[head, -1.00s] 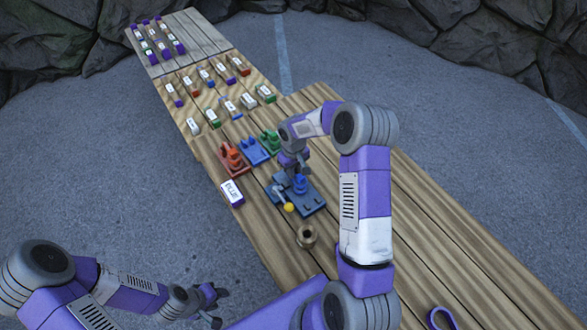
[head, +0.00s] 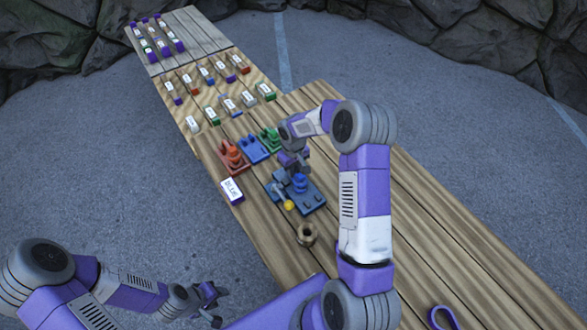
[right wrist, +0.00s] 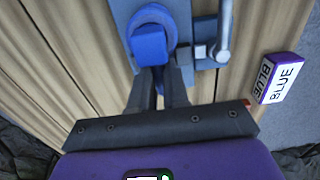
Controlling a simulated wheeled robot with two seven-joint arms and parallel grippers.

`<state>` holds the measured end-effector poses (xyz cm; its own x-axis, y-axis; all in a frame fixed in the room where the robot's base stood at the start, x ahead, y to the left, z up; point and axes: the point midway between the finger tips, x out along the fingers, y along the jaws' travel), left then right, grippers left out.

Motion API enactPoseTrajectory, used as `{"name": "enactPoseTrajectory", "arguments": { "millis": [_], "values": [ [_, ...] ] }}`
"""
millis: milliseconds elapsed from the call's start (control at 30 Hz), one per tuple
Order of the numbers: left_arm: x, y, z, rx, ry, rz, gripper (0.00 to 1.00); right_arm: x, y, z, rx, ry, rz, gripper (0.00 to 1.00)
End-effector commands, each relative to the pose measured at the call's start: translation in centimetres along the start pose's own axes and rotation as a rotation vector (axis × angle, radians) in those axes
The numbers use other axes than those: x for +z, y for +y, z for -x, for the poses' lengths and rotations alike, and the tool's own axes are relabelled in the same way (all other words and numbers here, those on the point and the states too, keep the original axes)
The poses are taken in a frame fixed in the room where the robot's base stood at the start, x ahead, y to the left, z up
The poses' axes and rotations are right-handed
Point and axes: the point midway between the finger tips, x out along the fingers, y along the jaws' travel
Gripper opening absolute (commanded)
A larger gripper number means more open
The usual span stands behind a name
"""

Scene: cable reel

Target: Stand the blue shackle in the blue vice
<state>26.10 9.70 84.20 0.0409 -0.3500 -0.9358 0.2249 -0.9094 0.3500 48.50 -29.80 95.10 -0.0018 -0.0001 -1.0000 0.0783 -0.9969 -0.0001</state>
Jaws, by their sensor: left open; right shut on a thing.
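The blue vice (head: 313,203) lies on the long wooden table, with a grey lever ending in a yellow knob. A blue rounded piece, which I take for the blue shackle (head: 300,183), is at the vice's middle. In the right wrist view the shackle (right wrist: 150,44) is at my right gripper's fingertips (right wrist: 166,76), over the vice's plate (right wrist: 122,12). My right gripper (head: 297,170) is shut on it from the far side. Whether the shackle is fully seated is hidden. My left gripper (head: 216,305) is open and empty, off the table's left side.
A white label block marked BLUE (head: 232,190) lies left of the vice. Red (head: 233,157), blue (head: 254,149) and green (head: 271,139) fixtures stand behind it. A brown ring-like piece (head: 306,235) is in front. Several labelled blocks lie further back.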

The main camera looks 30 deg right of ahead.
Motion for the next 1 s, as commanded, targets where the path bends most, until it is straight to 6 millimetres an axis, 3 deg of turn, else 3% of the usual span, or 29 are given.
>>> {"name": "enactPoseTrajectory", "arguments": {
  "millis": [33,200,567,1000],
  "values": [
    [0.0,0.0,0.0,0.0,0.0,0.0,0.43,-0.1,0.0,0.1,0.0,0.002,0.0,0.2],
    [0.0,0.0,0.0,0.0,0.0,0.0,0.43,-0.1,0.0,0.1,0.0,0.002,0.0,0.45],
    [0.0,0.0,0.0,0.0,0.0,0.0,0.43,0.0,0.0,0.6,0.001,0.002,0.0,0.45],
    [0.0,0.0,-0.1,0.0,0.0,0.0,0.43,-0.1,0.0,7.1,0.001,0.004,0.0,0.45]
  ]
}}
